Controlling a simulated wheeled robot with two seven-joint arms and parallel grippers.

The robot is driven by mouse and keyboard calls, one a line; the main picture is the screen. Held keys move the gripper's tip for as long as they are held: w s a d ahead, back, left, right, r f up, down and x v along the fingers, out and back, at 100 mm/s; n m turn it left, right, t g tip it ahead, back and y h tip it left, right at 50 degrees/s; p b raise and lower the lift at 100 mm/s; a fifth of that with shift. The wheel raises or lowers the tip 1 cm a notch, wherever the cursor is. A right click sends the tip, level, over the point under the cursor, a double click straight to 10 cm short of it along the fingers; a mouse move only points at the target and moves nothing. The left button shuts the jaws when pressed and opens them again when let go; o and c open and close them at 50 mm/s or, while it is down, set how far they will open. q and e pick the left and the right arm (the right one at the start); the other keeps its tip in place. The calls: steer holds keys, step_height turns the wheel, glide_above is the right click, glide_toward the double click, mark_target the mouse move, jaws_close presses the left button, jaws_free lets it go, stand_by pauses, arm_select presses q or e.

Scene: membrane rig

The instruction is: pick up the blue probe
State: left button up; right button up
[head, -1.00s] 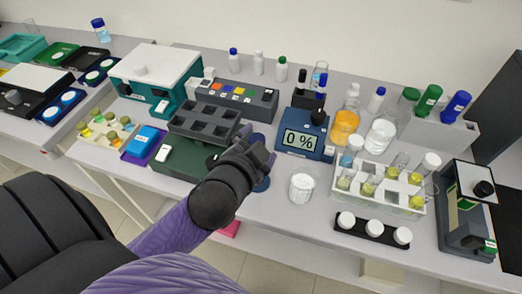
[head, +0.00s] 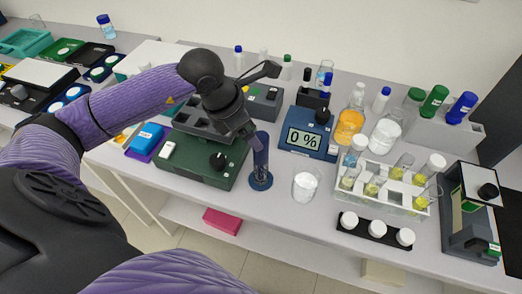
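The blue probe (head: 260,158) is a dark blue cylinder standing upright on a round blue base (head: 260,181) near the front of the bench. It stands between the green device and the blue meter. My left gripper (head: 251,131) reaches in from the left, pointing down and right. Its lower tip is beside the probe's top, which it partly overlaps. I cannot tell if they touch, or whether the fingers are open or shut. My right gripper is out of view.
The blue meter (head: 308,140) reading 0 % is behind right of the probe, and a clear beaker (head: 305,185) stands to its right. The green device (head: 200,170) with a black knob is close on its left. A tube rack (head: 388,192) is farther right.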

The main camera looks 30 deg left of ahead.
mark_target(261, 160)
arm_select(q)
steer(key=x, duration=0.6)
steer(key=shift+s+d, duration=0.25)
steer(key=shift+d, duration=0.15)
steer(key=c, duration=1.1)
